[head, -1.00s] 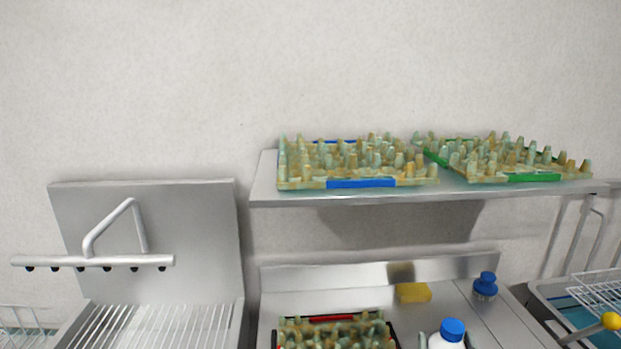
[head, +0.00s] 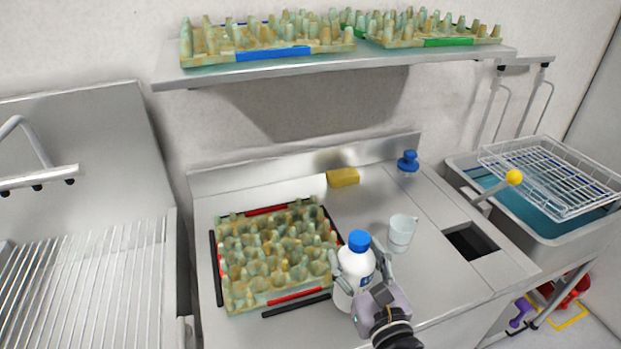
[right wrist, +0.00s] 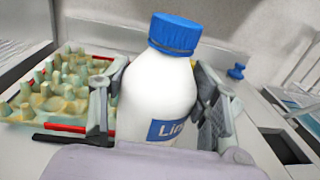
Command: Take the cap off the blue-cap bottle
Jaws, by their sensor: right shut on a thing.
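The white bottle (head: 357,270) has a blue cap (head: 359,240) on its top and a blue label on its side. It is upright at the front of the steel counter, and also fills the middle of the right wrist view (right wrist: 160,90), where its blue cap (right wrist: 175,34) sits on the neck. My right gripper (head: 361,262) is shut on the bottle's body, with one finger on each side below the cap. Whether the bottle's base touches the counter is hidden by the gripper. My left gripper is not in view.
An egg tray (head: 228,290) lies left of the bottle. A clear cup (head: 402,233) stands close behind it on the right. A yellow sponge (head: 342,177) and a blue-topped object (head: 408,161) are at the back. The counter has a square opening (head: 470,239) on the right.

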